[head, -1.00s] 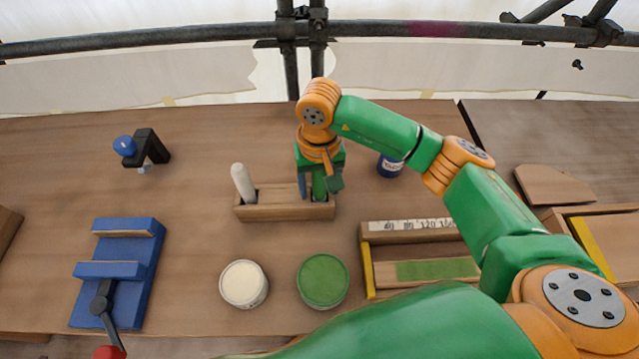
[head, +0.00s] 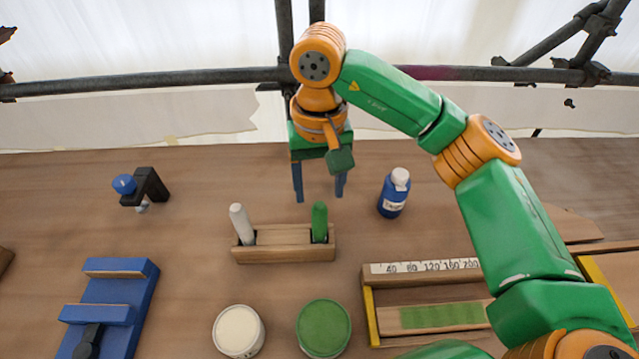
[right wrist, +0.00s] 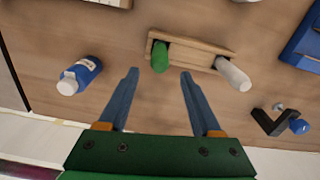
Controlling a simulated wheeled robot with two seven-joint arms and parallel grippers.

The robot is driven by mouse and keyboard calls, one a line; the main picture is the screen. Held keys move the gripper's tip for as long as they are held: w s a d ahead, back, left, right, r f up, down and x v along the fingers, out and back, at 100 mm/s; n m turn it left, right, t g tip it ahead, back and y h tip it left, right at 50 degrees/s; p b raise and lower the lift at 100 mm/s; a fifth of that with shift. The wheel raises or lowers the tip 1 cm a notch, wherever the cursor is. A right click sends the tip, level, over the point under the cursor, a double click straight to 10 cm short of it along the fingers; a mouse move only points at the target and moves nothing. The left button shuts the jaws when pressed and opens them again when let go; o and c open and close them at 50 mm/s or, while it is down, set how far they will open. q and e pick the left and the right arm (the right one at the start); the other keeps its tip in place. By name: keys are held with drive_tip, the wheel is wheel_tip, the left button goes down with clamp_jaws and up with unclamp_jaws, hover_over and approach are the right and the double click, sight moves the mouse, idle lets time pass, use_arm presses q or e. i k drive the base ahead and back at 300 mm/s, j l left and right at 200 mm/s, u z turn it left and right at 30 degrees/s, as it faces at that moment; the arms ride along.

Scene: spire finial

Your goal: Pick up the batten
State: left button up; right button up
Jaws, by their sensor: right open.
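A pale wooden strip with a green band (head: 400,318), which looks like the batten, lies in the wooden frame (head: 369,318) at the right, below a printed scale (head: 425,267). My right forearm passes over the frame's right side and hides part of it. My right gripper (head: 319,196) is open and empty, raised behind the wooden peg holder (head: 285,255). The right wrist view shows its two blue fingers (right wrist: 159,74) apart, with the green-handled peg (right wrist: 160,57) just beyond them. My left gripper is not in view.
A white peg (head: 239,222) stands in the holder's left slot. A blue bottle (head: 394,195) stands right of my gripper. A cream tub (head: 238,331) and green tub (head: 323,328) sit in front. A blue fixture (head: 105,305) and black bracket (head: 150,186) are left.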

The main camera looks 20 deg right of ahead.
sight(469, 314)
drive_tip(key=k, duration=1.5)
